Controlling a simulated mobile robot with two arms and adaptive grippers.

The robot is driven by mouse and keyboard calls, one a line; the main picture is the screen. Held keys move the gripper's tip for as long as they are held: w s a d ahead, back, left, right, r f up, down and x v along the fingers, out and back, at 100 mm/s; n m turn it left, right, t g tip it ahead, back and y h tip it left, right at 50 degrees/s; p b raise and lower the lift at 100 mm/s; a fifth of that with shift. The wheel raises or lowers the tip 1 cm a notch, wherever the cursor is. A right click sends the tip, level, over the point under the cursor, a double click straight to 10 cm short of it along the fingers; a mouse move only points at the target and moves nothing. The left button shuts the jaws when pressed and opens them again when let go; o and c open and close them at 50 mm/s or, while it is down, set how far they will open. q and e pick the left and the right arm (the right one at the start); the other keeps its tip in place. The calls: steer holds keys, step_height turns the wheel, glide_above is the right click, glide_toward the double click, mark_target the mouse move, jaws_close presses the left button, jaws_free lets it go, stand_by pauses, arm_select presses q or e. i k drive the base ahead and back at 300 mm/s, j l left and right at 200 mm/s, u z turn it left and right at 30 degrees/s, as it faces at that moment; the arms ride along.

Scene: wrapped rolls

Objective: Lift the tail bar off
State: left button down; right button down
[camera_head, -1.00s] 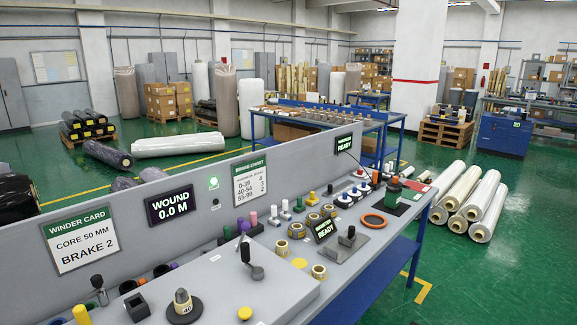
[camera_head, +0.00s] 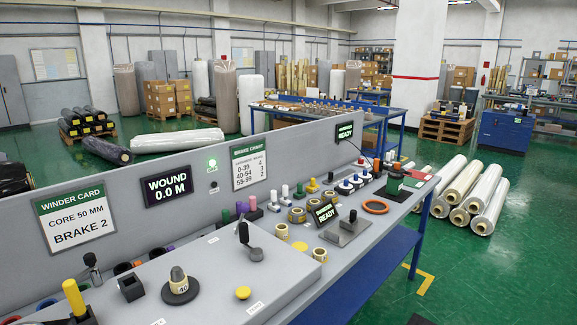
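Neither of my grippers is in view. No part in view is clearly labelled as the tail bar, and I cannot tell which one it is. A grey bench (camera_head: 215,265) runs from the lower left to the middle right.
A grey back panel (camera_head: 118,187) holds the winder card (camera_head: 75,215), reading "core 50 mm, brake 2", the display (camera_head: 167,190) reading "wound 0.0 m", and the brake chart (camera_head: 249,160). Pegs and rolls crowd the bench. Wrapped rolls (camera_head: 470,197) lie on the floor at right; green floor surrounds them.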

mark_target(72, 292)
steer(key=u, duration=1.35)
